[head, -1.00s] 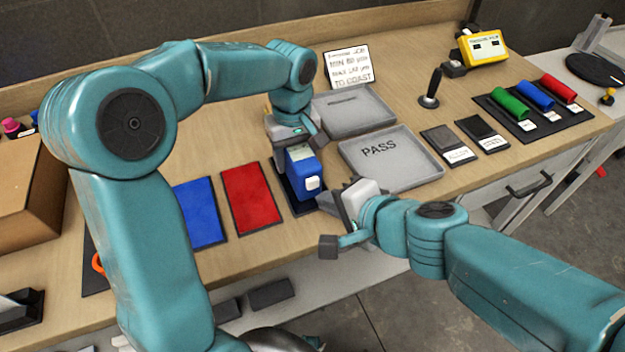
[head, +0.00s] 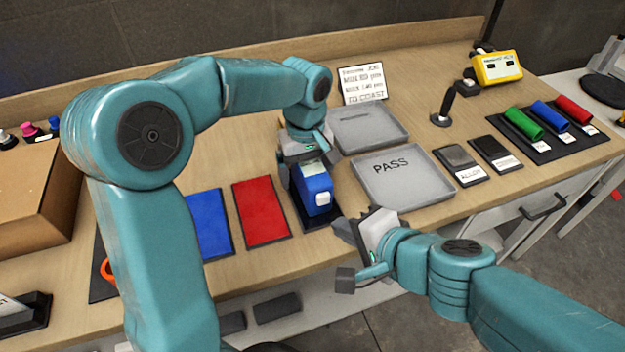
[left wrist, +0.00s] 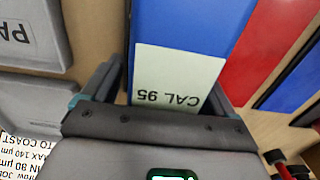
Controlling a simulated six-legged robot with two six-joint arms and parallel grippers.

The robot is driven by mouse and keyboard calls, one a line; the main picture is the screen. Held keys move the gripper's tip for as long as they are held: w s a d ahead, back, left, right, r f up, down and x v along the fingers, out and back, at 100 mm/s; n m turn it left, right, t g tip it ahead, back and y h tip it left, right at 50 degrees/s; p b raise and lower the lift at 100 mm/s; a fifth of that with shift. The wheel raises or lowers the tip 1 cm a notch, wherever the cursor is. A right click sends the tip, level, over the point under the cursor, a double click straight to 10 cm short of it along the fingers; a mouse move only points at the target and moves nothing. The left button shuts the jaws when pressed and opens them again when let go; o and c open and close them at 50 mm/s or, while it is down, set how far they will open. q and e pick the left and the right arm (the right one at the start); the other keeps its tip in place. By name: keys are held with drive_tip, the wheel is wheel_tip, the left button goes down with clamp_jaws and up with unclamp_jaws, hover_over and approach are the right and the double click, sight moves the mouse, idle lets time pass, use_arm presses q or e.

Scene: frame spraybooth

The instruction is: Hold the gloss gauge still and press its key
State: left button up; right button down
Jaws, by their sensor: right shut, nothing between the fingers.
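The gloss gauge (head: 317,188) is a blue block with a pale key (head: 322,199) on its near face. It stands upright on a dark mat (head: 321,220). My left gripper (head: 305,160) is over its far end, with a finger on either side. The left wrist view shows the gauge (left wrist: 190,25) between the fingers, with a "CAL 95" label (left wrist: 178,80); a narrow gap seems to show on one side, so I cannot tell if they grip. My right gripper (head: 344,229) is shut and empty, just in front of and right of the gauge, apart from the key.
Blue (head: 209,222) and red (head: 260,211) panels lie left of the gauge. A grey PASS tray (head: 425,185) is right of it, with another tray (head: 372,143) and a sign (head: 362,84) behind. A cardboard box (head: 35,205) stands at far left.

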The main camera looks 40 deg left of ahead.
use_arm(q)
drive_tip(key=shift+r, duration=0.2)
wheel_tip(320, 180, up, 11)
drive_tip(key=shift+r, duration=0.4)
drive_tip(key=shift+f, duration=0.1)
idle(0.4)
